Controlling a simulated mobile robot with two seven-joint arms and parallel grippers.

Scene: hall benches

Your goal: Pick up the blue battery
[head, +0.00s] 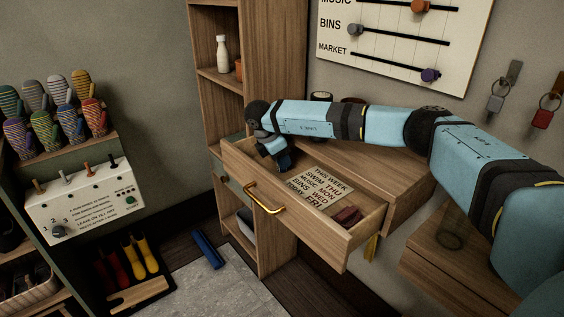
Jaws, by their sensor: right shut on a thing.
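My right gripper (274,147) comes in from the right over the open wooden drawer (352,237). It is at the drawer's back left corner, shut on a small dark blue piece (284,160), which I take for the blue battery. The fingers hide much of it, and I cannot tell whether it touches the drawer floor. My left gripper is not in view.
The drawer also holds a lettered card (318,186) and a dark red block (348,216). A brass handle (262,200) is on its front. A shelf with a white bottle (222,53) stands behind.

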